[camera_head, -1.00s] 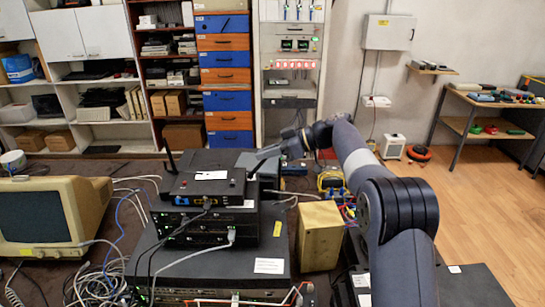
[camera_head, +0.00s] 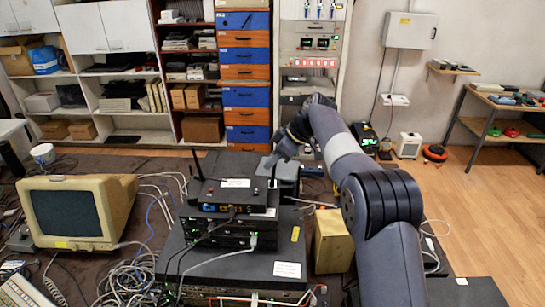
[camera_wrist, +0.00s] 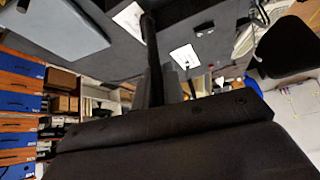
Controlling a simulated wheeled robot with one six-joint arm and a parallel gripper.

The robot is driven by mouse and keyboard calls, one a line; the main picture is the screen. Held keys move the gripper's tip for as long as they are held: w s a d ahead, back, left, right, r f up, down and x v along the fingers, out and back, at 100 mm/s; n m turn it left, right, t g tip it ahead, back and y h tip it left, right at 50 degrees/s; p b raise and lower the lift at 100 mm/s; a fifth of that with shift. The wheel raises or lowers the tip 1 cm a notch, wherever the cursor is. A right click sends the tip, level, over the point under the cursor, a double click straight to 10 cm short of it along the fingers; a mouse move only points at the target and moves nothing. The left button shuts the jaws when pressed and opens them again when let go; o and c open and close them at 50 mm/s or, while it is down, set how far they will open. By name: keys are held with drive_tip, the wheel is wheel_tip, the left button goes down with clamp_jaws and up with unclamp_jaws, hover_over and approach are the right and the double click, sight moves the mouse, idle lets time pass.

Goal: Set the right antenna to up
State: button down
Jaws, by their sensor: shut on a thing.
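The black router (camera_head: 215,197) sits on top of a stack of dark network boxes. Its left antenna (camera_head: 196,163) stands up with a slight lean to the left. Its right antenna (camera_head: 273,176) stands about upright at the router's right rear corner, its upper part partly hidden by my gripper (camera_head: 271,161). My gripper is shut on the right antenna. In the wrist view a dark rod (camera_wrist: 153,55), which looks like the antenna, runs up the middle, and a grey finger-like part shows at the upper left.
A beige monitor (camera_head: 75,210) and loose cables stand left of the stack. A tan box (camera_head: 332,240) stands close to its right. Shelves (camera_head: 115,85) and blue and orange drawers (camera_head: 246,97) are behind. Open floor lies to the right.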

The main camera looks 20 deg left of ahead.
idle(0.3)
drive_tip(key=c, duration=1.5)
unclamp_jaws()
drive_tip(key=v, duration=1)
drive_tip(key=shift+d+r+b, duration=0.2)
drive_tip(key=shift+r+b, duration=0.1)
drive_tip(key=shift+b, duration=0.05)
